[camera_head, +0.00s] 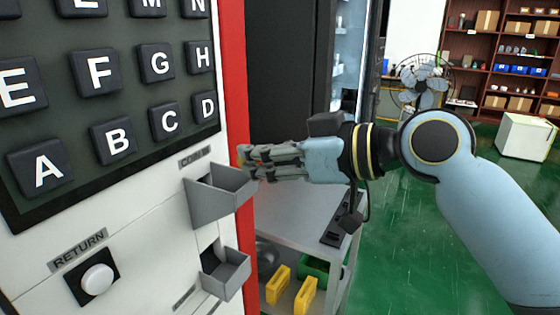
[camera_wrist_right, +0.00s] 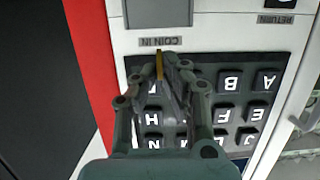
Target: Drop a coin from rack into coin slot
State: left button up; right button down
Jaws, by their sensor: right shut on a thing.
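My right gripper (camera_head: 246,158) reaches in from the right, its fingertips just above and at the right rim of the grey coin hopper (camera_head: 218,200) on the white machine front. In the right wrist view, the gripper (camera_wrist_right: 163,78) is shut on a thin gold coin (camera_wrist_right: 159,65), seen edge-on, close to the COIN IN label (camera_wrist_right: 158,41). The hopper shows as a grey block (camera_wrist_right: 158,12) at the top of that view. Whether the coin touches the hopper I cannot tell. A black strip, perhaps the coin rack (camera_head: 342,228), lies on the grey cart. My left gripper is not in view.
The lettered keypad (camera_head: 120,85) fills the upper left, with a round white RETURN button (camera_head: 98,279) below. A second grey tray (camera_head: 226,273) juts out under the hopper. The grey cart (camera_head: 290,208) stands beside the machine, with yellow items (camera_head: 305,296) underneath.

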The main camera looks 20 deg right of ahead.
aim_at(240, 167)
jog(key=shift+w+a+f+b, duration=0.55)
jog(key=shift+w+f+b, duration=0.05)
jog(key=shift+w+f, duration=0.15)
jog(key=shift+w+a+f+b, duration=0.55)
jog(key=shift+w+f+b, duration=0.05)
jog(key=shift+f, duration=0.15)
jog(key=c, duration=1.4)
grip_release()
